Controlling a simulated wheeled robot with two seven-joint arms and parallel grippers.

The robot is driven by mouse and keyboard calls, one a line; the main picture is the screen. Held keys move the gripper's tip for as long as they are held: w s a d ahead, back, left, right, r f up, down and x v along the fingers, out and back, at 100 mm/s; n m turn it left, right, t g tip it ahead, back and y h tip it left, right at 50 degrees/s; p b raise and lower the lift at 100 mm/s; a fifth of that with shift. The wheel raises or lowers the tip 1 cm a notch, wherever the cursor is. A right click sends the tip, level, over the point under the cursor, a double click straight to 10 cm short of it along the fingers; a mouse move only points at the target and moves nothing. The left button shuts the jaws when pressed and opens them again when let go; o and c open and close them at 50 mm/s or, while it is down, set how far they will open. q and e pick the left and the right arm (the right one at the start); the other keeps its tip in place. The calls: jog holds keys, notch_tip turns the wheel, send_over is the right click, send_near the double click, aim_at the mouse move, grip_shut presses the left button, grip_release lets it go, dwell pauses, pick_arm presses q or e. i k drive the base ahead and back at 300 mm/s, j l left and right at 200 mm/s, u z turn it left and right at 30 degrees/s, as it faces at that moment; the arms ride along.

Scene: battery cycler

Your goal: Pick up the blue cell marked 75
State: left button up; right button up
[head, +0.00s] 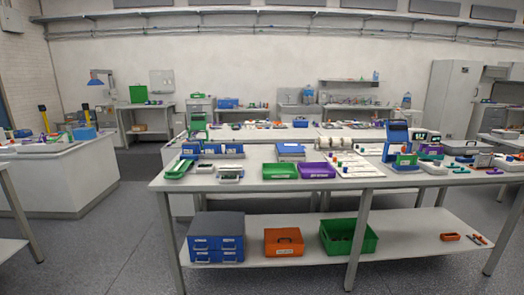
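No label 75 can be read from here, so I cannot tell which small item is the blue cell marked 75. A white mat or tray (362,172) on the long workbench (235,180) carries several tiny coloured pieces, too small to identify. A green bin (280,171) and a purple bin (317,170) stand side by side at the bench's front edge, left of the white mat. Neither of my grippers shows in the head view.
A green tray (179,169) lies at the bench's left end. Blue devices (395,139) stand right of centre. The lower shelf holds blue drawers (216,240), an orange case (284,242) and a green crate (362,240). The floor (105,240) on the left is clear.

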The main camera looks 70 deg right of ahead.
aim_at(208, 148)
jog(key=z, duration=1.95)
